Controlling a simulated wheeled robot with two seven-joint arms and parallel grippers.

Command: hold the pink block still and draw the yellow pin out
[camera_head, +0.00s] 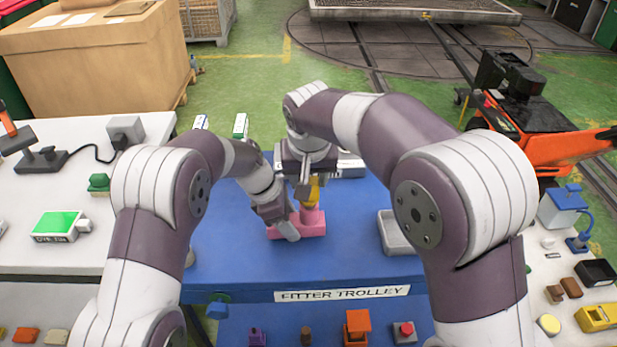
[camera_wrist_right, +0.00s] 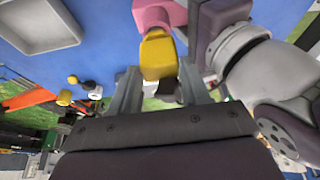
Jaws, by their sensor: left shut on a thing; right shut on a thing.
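The pink block (camera_head: 311,224) sits on the blue trolley top (camera_head: 235,235), in the middle. My left gripper (camera_head: 287,224) is low at the block's left side and shut on it. The yellow pin (camera_head: 313,191) stands above the block, and my right gripper (camera_head: 306,187) is shut on it from above. In the right wrist view the yellow pin (camera_wrist_right: 158,58) lies between the fingers of the right gripper (camera_wrist_right: 160,85), with the pink block (camera_wrist_right: 158,14) beyond it. I cannot tell how much of the pin is inside the block.
A grey tray (camera_head: 396,236) stands to the right of the block on the trolley. A white bench (camera_head: 70,255) is at the left, with a green-topped box (camera_head: 57,226). The blue top in front of the block is clear.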

